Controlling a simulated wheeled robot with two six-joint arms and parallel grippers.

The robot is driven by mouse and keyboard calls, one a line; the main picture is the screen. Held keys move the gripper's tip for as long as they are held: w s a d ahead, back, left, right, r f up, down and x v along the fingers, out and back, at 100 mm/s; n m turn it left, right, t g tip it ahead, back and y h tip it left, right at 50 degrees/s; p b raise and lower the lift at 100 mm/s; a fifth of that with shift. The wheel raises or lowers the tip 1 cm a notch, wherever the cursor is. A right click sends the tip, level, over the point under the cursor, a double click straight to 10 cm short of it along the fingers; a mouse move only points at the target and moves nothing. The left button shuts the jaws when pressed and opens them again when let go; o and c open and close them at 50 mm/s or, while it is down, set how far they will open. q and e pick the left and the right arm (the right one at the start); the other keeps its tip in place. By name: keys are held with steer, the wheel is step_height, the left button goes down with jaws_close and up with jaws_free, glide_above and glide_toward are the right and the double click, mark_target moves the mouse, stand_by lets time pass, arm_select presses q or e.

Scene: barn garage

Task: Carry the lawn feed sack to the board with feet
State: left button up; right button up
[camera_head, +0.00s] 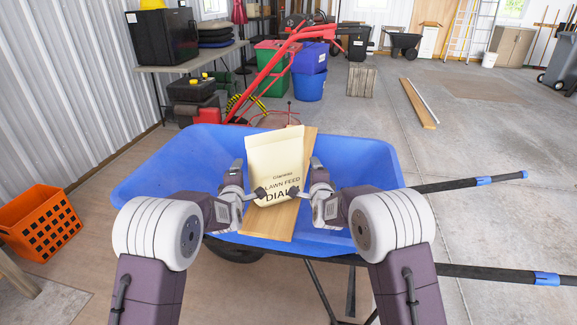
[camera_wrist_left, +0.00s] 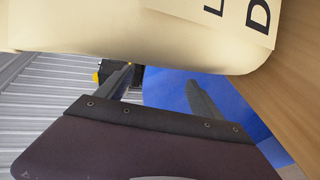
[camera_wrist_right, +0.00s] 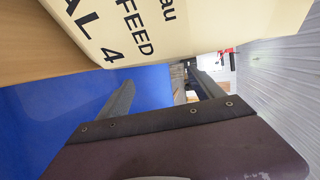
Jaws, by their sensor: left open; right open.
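The cream lawn feed sack (camera_head: 276,160) stands upright on a wooden board (camera_head: 268,224) that lies in the blue wheelbarrow tray. No feet show on this board. My left gripper (camera_head: 248,180) is open at the sack's left side, and my right gripper (camera_head: 304,178) is open at its right side. In the left wrist view the sack (camera_wrist_left: 130,35) fills the top, beyond the open fingers (camera_wrist_left: 162,85). In the right wrist view the sack (camera_wrist_right: 185,28) also looms above the open fingers (camera_wrist_right: 165,90). I cannot tell whether any finger touches it.
The blue wheelbarrow (camera_head: 150,180) stands right in front of me, its dark handles (camera_head: 470,184) reaching right. An orange crate (camera_head: 38,222) is at left. A red tiller (camera_head: 270,70) and tubs (camera_head: 308,85) stand behind. Another wooden board (camera_head: 418,104) lies on the open floor at right.

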arm_select(q)
steer(key=shift+s, duration=0.1)
steer(key=v, duration=1.2)
arm_select(e)
steer(key=v, duration=1.2)
steer(key=shift+d, duration=0.1)
